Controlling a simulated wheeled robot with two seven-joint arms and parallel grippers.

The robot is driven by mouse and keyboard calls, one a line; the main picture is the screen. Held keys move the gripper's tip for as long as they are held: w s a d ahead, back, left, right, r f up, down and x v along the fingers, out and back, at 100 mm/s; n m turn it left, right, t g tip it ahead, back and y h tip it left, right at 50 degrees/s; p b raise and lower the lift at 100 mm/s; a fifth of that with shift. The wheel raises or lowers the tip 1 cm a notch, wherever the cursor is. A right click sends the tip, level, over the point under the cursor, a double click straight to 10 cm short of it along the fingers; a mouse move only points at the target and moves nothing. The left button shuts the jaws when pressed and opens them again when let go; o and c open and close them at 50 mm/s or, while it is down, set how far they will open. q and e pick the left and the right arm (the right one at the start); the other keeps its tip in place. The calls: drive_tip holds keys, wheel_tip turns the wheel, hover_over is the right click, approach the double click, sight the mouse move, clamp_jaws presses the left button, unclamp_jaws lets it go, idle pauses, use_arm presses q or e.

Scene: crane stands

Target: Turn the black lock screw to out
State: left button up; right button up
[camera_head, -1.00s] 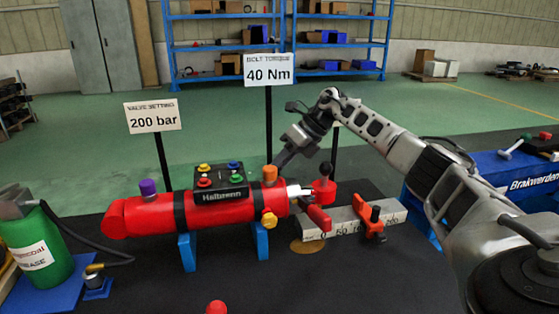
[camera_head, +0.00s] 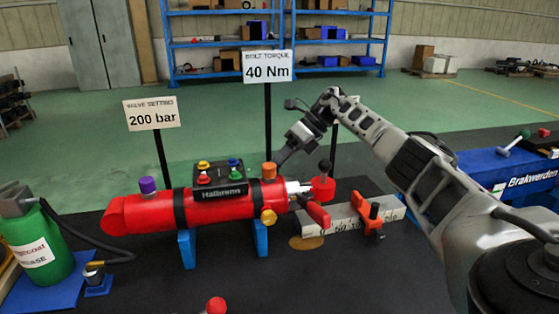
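A black round knob (camera_head: 325,166) stands on a stem above a small red cylinder, just right of the red tool's end. Another black piece (camera_head: 374,210) sits on the orange-red clamp (camera_head: 374,228) on a pale marked bar. I cannot tell which of these is the lock screw. My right gripper (camera_head: 284,154) points down-left, close above the orange cap (camera_head: 269,171) on the red horizontal cylinder (camera_head: 150,212). It is left of both black pieces. Its fingertips are small and dark, so I cannot tell whether they are open or touch the cap. My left gripper is not in view.
The red cylinder rests on blue stands (camera_head: 187,249) and carries a black button box (camera_head: 220,185). Signs read 200 bar (camera_head: 152,114) and 40 Nm (camera_head: 267,66). A green bottle (camera_head: 38,246) stands left, a blue case (camera_head: 515,178) right. The front dark tabletop is mostly clear.

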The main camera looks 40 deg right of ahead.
drive_tip(key=p+v, duration=0.1)
drive_tip(key=v, duration=1.1)
idle(0.6)
